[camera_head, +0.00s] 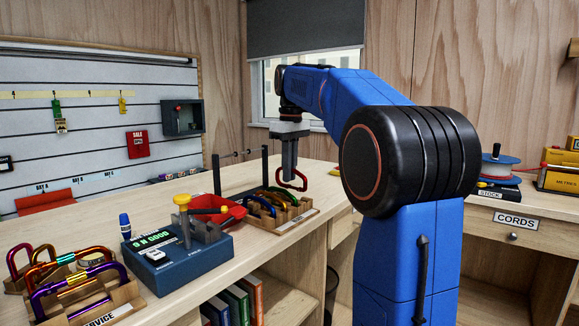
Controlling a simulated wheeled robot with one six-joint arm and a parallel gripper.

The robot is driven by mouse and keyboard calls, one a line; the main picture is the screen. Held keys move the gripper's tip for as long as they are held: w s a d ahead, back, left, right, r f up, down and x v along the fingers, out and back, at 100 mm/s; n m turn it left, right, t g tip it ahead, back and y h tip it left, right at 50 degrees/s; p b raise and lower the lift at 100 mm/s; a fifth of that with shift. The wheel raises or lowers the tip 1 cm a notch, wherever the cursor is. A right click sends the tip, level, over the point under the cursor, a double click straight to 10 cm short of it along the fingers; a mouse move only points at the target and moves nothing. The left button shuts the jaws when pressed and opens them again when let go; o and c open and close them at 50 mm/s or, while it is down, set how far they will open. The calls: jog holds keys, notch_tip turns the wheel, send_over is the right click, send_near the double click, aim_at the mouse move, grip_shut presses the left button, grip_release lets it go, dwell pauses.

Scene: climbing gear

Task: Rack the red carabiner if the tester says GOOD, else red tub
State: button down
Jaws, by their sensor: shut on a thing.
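My gripper (290,168) is shut on the red carabiner (293,187) and holds it in the air, just above and to the right of a wooden rack (297,217) with several coloured carabiners in it. The blue tester (180,262) stands on the bench to the left, with a yellow-topped part on it. Its green display (152,239) appears to read "9 N GOOD". The red tub (232,214) stands between the tester and the rack, partly hidden by the tester's upper parts.
A second wooden holder (118,300), marked "SERVICE", holds several carabiners at the front left. Dark upright posts (216,175) stand behind the tub. A blue marker (125,226) stands beside the tester. Bare bench top lies right of the rack.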

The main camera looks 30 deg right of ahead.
aim_at(289, 186)
jog(key=shift+f, duration=0.15)
dwell(0.5)
jog(key=shift+f, duration=0.55)
jog(key=shift+f, duration=0.1)
jog(key=shift+f, duration=1.1)
jog(key=shift+f, duration=0.6)
jog(key=c, duration=1.8)
grip_release()
jog(key=shift+o, duration=0.2)
notch_tip(289, 186, up, 17)
jog(key=shift+s+r, duration=0.2)
jog(key=shift+s, duration=0.1)
jog(key=shift+s+d, duration=0.1)
